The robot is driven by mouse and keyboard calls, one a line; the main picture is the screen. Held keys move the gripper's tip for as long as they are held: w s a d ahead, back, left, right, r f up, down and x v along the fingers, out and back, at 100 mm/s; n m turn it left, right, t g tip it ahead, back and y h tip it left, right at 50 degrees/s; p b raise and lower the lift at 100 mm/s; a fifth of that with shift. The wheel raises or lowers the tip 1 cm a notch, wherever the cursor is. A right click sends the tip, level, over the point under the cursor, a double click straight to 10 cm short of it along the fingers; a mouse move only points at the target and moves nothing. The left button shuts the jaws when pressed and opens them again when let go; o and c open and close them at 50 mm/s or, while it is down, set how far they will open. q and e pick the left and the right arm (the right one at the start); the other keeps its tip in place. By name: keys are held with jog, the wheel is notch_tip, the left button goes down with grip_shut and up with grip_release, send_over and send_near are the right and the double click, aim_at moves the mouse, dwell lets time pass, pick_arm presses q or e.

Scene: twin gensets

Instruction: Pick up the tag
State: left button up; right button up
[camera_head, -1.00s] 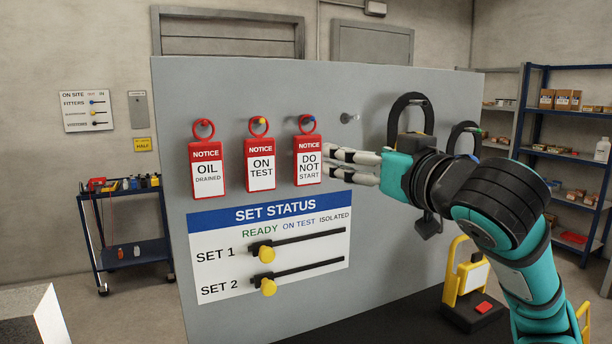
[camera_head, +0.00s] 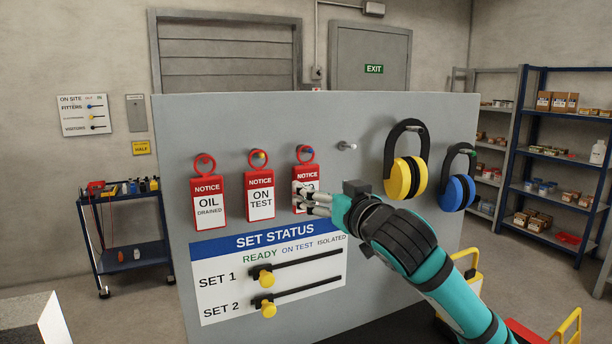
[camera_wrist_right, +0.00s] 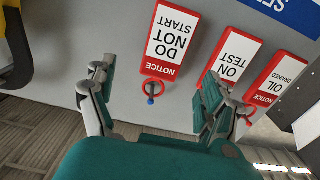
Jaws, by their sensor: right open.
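Three red-and-white notice tags hang by red rings on pegs of the grey board: OIL DRAINED (camera_head: 208,200), ON TEST (camera_head: 260,192) and DO NOT START (camera_head: 304,163). My right gripper (camera_head: 302,199) is in front of the DO NOT START tag and covers much of its text in the head view. In the right wrist view my right gripper (camera_wrist_right: 152,100) has its fingers spread wide, with the DO NOT START tag (camera_wrist_right: 169,40) beyond and between them. Its ring hangs on a blue-tipped peg (camera_wrist_right: 151,100). Whether the fingers touch the tag is unclear. My left gripper is out of view.
Yellow ear defenders (camera_head: 404,176) and blue ear defenders (camera_head: 457,191) hang to the right. An empty peg (camera_head: 346,146) is right of the tags. Below is the SET STATUS panel (camera_head: 222,297) with two yellow-knobbed sliders. A tool trolley (camera_head: 130,258) stands at left, shelving at right.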

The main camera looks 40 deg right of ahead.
aim_at(308, 184)
jog(key=shift+x, duration=0.8)
jog(key=p+x, duration=0.1)
jog(key=x, duration=0.1)
jog(key=p+x, duration=0.1)
jog(key=x, duration=0.2)
jog(key=shift+a+f+p, duration=0.25)
jog(key=shift+p, duration=0.15)
jog(key=shift+w+f, duration=0.1)
jog(key=shift+w, duration=0.05)
jog(key=shift+c, duration=0.8)
jog(key=c, duration=1)
